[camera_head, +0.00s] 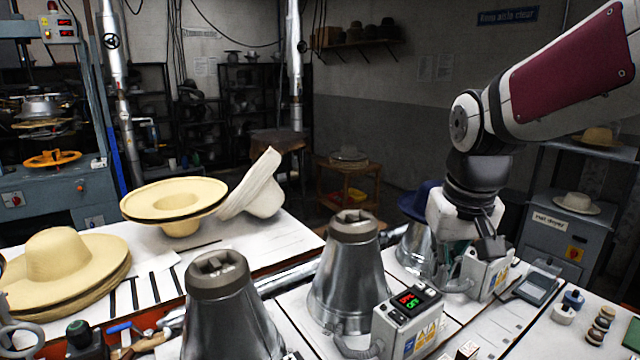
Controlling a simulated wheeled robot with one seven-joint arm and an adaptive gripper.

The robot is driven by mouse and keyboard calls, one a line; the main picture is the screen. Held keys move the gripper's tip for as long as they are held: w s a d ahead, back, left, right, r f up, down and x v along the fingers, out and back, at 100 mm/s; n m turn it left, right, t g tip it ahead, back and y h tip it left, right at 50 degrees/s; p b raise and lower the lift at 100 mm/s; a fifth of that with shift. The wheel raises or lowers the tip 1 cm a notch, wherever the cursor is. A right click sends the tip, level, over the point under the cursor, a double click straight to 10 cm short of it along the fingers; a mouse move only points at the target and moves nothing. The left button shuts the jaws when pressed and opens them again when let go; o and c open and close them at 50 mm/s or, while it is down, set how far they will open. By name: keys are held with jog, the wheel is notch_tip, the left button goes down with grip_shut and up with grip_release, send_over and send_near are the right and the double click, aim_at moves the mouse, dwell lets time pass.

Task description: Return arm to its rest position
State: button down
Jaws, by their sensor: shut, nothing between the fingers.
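My arm (560,75) comes in from the upper right, white with a maroon panel, and bends down at a dark joint. My gripper (490,246) hangs below it, shut and empty, close above the small white control box (487,274) at the right of the table. The wrist partly hides the rear metal cone (414,246) and a dark blue hat (415,203) behind it. I cannot tell whether the gripper touches the box.
Two metal cones stand in front, one at centre (350,275) and one nearer (225,315). A control box with a lit display (408,318) stands beside them. Straw hats (62,265) lie on the left table. Small jars (573,299) and a grey cabinet (560,232) are at right.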

jog(key=s+r+t, duration=0.2)
jog(key=s, duration=1.4)
jog(key=shift+s+t, duration=0.4)
jog(key=shift+r, duration=0.15)
jog(key=w+n+g+b, duration=0.3)
jog(key=w+n, duration=0.9)
jog(key=w, duration=0.4)
jog(key=w+f+n+g+b, duration=0.1)
jog(key=w+f+n, duration=0.4)
jog(key=w, duration=0.3)
jog(key=w+a+f+n+g+b, duration=0.1)
jog(key=w+f+n, duration=0.4)
jog(key=w+n, duration=0.2)
jog(key=shift+w+f+g, duration=0.3)
jog(key=shift+w, duration=0.6)
